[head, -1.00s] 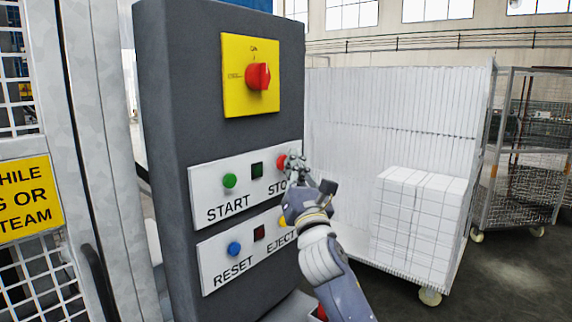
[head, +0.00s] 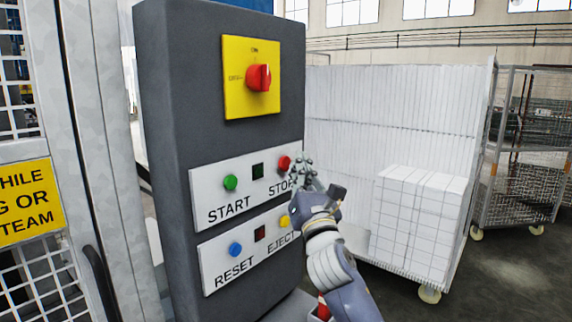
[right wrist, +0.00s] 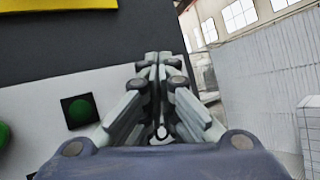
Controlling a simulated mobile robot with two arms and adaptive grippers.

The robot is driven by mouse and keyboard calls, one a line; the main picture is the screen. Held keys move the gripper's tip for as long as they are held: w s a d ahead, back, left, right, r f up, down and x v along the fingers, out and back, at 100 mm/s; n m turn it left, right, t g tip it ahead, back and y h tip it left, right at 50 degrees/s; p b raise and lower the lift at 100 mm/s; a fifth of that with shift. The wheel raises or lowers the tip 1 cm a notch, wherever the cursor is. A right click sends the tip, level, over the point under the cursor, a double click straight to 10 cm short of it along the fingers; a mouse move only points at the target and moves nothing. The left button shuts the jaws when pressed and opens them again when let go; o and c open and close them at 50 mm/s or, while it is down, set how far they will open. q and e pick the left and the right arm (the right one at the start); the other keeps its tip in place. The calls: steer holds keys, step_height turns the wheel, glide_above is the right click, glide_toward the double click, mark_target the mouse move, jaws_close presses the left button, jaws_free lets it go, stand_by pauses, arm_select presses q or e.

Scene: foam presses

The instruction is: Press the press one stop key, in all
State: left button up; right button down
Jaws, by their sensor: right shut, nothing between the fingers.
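The red stop key (head: 284,163) sits at the upper right of the white START/STOP plate (head: 208,207) on the dark control box. My right gripper (head: 302,168) is shut and empty, just to the right of the stop key in the head view. The key's face shows clear of the fingers there. In the right wrist view my shut fingers (right wrist: 158,70) point at the box, and the stop key is hidden behind them. My left gripper is not in view.
The green start key (head: 230,183), blue reset key (head: 235,249), yellow eject key (head: 284,221) and red rotary switch (head: 258,78) share the box. A cart with white foam blocks (head: 415,215) stands behind my right arm. A mesh cart (head: 520,150) stands farther right.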

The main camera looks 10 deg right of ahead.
steer(key=s+d+p, duration=0.1)
steer(key=s, duration=0.1)
steer(key=s+d+p, duration=0.1)
steer(key=s+d, duration=0.1)
stand_by(0.3)
stand_by(0.4)
